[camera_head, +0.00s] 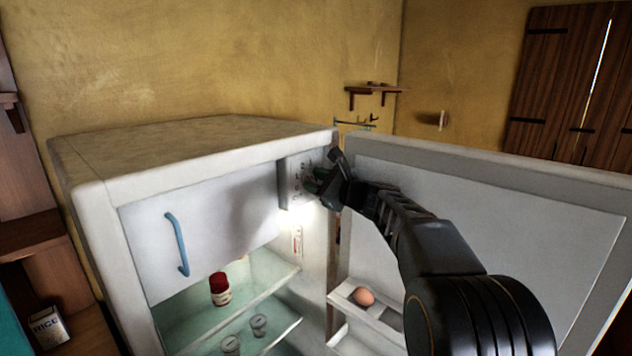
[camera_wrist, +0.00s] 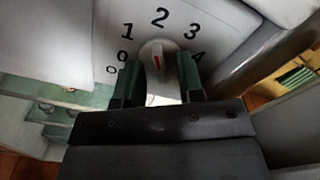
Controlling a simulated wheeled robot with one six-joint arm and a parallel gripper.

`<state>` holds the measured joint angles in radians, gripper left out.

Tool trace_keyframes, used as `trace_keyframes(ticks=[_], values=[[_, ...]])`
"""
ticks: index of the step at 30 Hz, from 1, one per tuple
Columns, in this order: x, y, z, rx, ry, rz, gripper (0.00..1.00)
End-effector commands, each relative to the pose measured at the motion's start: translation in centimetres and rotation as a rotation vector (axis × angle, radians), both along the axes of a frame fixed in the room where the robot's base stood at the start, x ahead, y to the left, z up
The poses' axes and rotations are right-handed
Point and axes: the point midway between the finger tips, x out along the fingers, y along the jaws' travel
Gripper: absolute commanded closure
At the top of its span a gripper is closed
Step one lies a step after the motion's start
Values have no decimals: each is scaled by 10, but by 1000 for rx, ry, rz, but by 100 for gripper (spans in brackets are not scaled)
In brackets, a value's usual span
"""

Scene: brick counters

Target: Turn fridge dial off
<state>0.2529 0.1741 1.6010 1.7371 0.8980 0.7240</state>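The fridge dial (camera_wrist: 157,48) is a round white knob with a red mark on a panel numbered 0 to 4. Its red mark stands nearly upright in the wrist view, roughly toward the 2. My gripper (camera_wrist: 158,70) has its two green fingers apart, one on each side of the dial's lower part. I cannot tell whether either finger touches it. In the head view my gripper (camera_head: 318,182) is at the control panel (camera_head: 296,184) inside the open fridge (camera_head: 190,138), upper right. It hides the dial there.
The fridge door (camera_head: 500,215) stands open on the right, close to my arm, with an egg (camera_head: 363,297) in its shelf. A freezer flap (camera_head: 215,222) with a blue handle is left of the panel. A red-capped jar (camera_head: 220,290) stands on a shelf below.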

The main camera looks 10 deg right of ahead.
Motion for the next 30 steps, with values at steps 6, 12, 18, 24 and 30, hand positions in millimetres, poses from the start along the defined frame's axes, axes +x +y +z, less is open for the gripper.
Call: trace_keyframes(ticks=[6, 12, 18, 24, 30], values=[[0, 0, 0, 0, 0, 0, 73], [0, 0, 0, 0, 0, 0, 92], [0, 0, 0, 0, 0, 1, 100], [0, 0, -2, -9, -5, 2, 100], [0, 0, -5, -67, -49, 1, 100]])
